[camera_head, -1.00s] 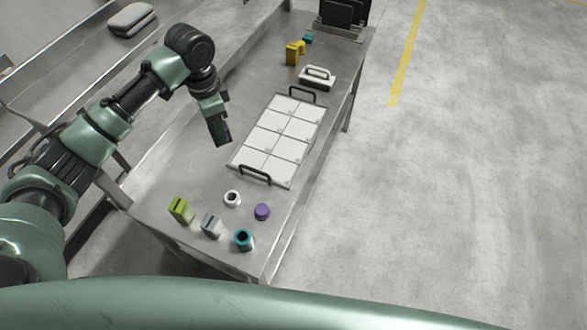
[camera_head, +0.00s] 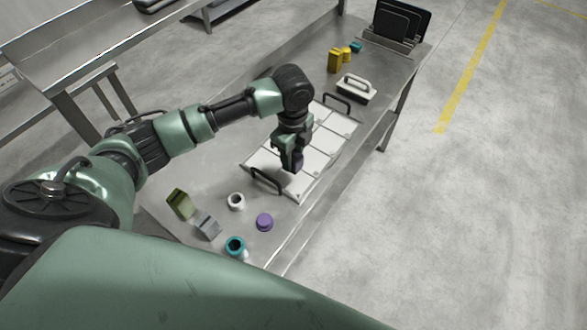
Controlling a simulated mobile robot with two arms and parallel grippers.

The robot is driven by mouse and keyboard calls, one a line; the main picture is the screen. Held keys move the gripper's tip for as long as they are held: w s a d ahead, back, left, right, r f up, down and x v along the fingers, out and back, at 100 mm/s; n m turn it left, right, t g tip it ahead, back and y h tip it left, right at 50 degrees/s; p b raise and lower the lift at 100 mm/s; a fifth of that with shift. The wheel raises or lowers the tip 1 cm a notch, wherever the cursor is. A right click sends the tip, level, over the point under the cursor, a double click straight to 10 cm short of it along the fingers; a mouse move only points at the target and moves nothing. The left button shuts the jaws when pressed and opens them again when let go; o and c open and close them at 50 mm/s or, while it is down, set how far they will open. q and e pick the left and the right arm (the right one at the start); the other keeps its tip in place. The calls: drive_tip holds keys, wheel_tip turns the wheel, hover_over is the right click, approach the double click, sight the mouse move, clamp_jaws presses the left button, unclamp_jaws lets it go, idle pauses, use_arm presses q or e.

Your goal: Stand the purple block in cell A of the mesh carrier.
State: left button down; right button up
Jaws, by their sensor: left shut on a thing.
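The mesh carrier (camera_head: 326,164) is a flat tray with white cells in two columns and a dark handle at each end. It lies on the steel table. My left gripper (camera_head: 294,165) is over the carrier's near half and hides part of it. It is shut on a dark purple piece, the purple block (camera_head: 298,158), mostly hidden by the fingers. I cannot tell whether the block touches the carrier. Cell letters are too small to read. My right gripper is not in view.
Near the carrier's front stand a purple round piece (camera_head: 264,222), a white ring (camera_head: 236,201), a green block (camera_head: 180,203), a grey block (camera_head: 208,227) and a teal cylinder (camera_head: 236,246). Behind are a white handled item (camera_head: 356,90), yellow blocks (camera_head: 335,60) and a dark rack (camera_head: 401,24).

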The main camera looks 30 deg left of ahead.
sight(293, 157)
use_arm(q)
wheel_tip(293, 157, down, 3)
drive_tip(key=shift+f+p, duration=0.35)
drive_tip(key=shift+f, duration=1.65)
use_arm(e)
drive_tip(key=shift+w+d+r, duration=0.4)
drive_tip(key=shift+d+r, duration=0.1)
use_arm(q)
drive_tip(key=shift+f, duration=0.1)
drive_tip(key=c, duration=0.9)
unclamp_jaws()
wheel_tip(293, 157, up, 12)
drive_tip(key=shift+r+b, duration=0.15)
drive_tip(key=shift+b, duration=0.65)
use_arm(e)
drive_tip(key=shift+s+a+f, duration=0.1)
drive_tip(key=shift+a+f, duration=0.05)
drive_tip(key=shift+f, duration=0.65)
use_arm(q)
drive_tip(key=shift+s, duration=0.1)
